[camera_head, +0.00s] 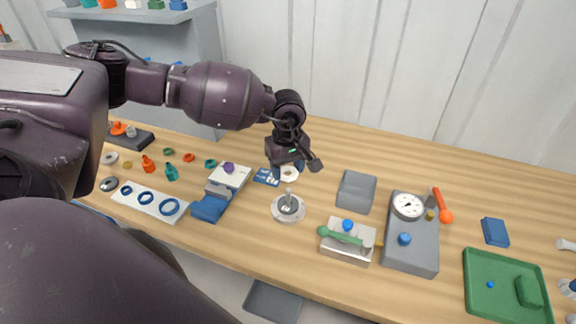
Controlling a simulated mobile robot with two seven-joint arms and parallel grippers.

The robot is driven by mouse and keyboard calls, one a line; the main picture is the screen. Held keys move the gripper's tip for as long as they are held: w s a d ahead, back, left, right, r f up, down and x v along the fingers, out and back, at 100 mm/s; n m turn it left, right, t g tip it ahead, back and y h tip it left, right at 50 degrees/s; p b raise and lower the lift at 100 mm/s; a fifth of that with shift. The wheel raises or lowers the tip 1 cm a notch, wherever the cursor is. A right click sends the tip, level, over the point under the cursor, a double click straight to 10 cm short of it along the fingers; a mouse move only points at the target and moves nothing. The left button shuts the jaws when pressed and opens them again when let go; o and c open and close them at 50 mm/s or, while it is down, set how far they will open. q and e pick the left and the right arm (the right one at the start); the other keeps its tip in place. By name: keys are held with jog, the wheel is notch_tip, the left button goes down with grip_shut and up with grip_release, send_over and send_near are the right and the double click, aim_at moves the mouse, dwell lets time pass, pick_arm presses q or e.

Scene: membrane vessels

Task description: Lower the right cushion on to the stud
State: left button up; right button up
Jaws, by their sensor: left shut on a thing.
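My left gripper (287,166) points down over the middle of the table. It is shut on a small white round piece (291,174) with a darker centre, which seems to be the cushion; the fingers partly cover it. Just below it in the picture, a round metal base (289,210) stands on the table with an upright stud (288,196) in its middle. The white piece appears behind and above the stud's top, apart from it. The exact height gap cannot be told.
Left of the base are a blue-and-white card (266,177), a blue clamp-like block (210,207) and a white plate with blue rings (150,203). To the right are a grey block (356,191), a metal fixture with a green handle (345,246), a gauge unit (411,258) and a green tray (490,310).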

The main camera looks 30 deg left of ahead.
aim_at(288, 189)
pick_arm(q)
jog(key=shift+f+b, duration=0.55)
jog(key=shift+f, duration=0.55)
jog(key=shift+f+b, duration=0.55)
jog(key=shift+f, duration=0.45)
jog(key=shift+f+b, duration=0.35)
jog(key=shift+f, duration=0.1)
jog(key=shift+f+b, duration=0.5)
jog(key=shift+f, duration=0.2)
jog(key=shift+f+b, duration=0.55)
jog(key=shift+f, duration=0.3)
jog(key=o, duration=1)
